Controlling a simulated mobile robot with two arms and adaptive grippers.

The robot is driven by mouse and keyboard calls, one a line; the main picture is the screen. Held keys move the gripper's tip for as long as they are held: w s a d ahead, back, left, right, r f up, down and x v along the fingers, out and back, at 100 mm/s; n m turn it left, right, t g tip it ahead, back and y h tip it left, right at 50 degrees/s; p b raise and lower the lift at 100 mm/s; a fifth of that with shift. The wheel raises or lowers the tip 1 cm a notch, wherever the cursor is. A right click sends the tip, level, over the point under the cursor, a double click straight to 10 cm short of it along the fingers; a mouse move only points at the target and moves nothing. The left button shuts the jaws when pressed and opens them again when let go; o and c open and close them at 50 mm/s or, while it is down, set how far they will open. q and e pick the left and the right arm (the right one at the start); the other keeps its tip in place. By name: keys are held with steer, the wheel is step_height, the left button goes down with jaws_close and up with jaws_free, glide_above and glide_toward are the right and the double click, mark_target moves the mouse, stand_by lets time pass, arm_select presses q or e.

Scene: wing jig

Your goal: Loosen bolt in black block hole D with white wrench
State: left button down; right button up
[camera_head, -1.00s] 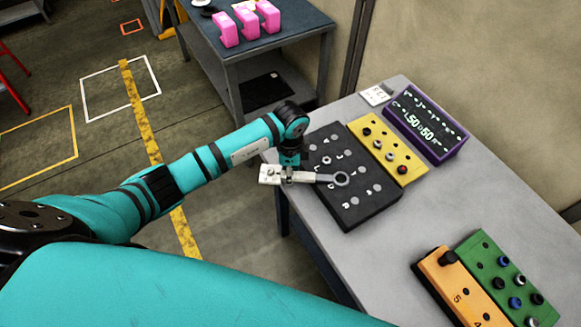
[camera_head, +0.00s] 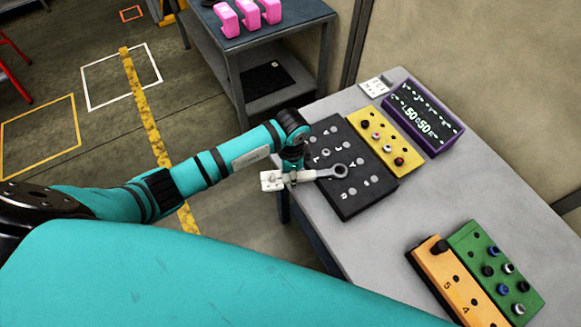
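The black block (camera_head: 372,199) lies on the grey table, with several round pale bolts or holes and small white letters on top. The letters are too small to read, so I cannot tell which hole is D. My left gripper (camera_head: 288,178) is at the block's left edge, shut on the white wrench (camera_head: 318,174). The wrench points right over the block. Its dark ring end sits around or just above a spot near the middle of the block; I cannot tell whether it touches a bolt. My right gripper is out of view.
A yellow block (camera_head: 381,147) with bolts adjoins the black block. Orange (camera_head: 452,283) and green (camera_head: 492,268) blocks lie at front right. The table's middle is clear.

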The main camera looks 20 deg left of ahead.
arm_select(q)
steer(key=shift+s+d+r+n, duration=0.15)
steer(key=shift+s+d+n, duration=0.1)
steer(key=shift+s+n, duration=0.05)
steer(key=shift+s+d+n, duration=0.2)
steer(key=shift+s+n, duration=0.1)
steer(key=shift+s, duration=0.05)
steer(key=shift+s+d+r+n, duration=0.15)
steer(key=shift+s+d+n, duration=0.95)
steer(key=shift+n, duration=0.1)
steer(key=shift+a, duration=0.15)
